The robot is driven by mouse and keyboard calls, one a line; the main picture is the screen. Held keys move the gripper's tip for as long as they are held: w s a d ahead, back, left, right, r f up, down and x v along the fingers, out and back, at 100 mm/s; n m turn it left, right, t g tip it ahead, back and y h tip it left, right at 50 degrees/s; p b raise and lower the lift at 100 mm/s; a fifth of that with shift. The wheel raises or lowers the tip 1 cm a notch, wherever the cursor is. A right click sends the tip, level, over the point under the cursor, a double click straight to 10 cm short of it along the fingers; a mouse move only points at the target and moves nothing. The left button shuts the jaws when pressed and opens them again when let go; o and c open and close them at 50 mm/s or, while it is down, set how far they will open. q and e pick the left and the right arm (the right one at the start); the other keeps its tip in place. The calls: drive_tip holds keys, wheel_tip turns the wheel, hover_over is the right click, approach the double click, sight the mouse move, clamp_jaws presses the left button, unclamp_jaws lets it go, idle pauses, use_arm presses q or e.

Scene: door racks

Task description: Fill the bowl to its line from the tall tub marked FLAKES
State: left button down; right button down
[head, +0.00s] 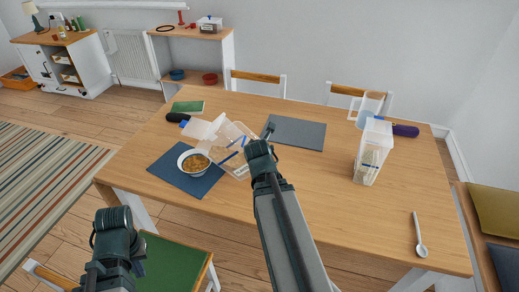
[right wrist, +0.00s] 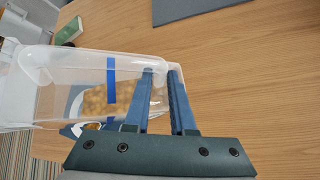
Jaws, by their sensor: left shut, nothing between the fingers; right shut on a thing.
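A white bowl (head: 196,163) with brown flakes in it stands on a dark blue mat (head: 188,187). A clear tub (head: 236,143) with blue bands is tilted toward the bowl, its open white lid end (head: 208,129) at the bowl's far rim. My right gripper (head: 264,140) is shut on the tub's end; the right wrist view shows both fingers (right wrist: 162,100) there and flakes (right wrist: 98,103) inside. No marking on it is readable, and the bowl's line cannot be made out. My left gripper (head: 113,222) is shut and empty, low at the left, away from the table top.
A second clear tub (head: 373,154) stands upright at the right with pale contents and an open lid. A white spoon (head: 419,236) lies at the right front. A grey mat (head: 297,132) and green book (head: 188,107) lie farther back. The table's middle right is clear.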

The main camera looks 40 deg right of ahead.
drive_tip(key=shift+r, duration=0.15)
wheel_tip(320, 180, up, 5)
drive_tip(key=p, duration=0.5)
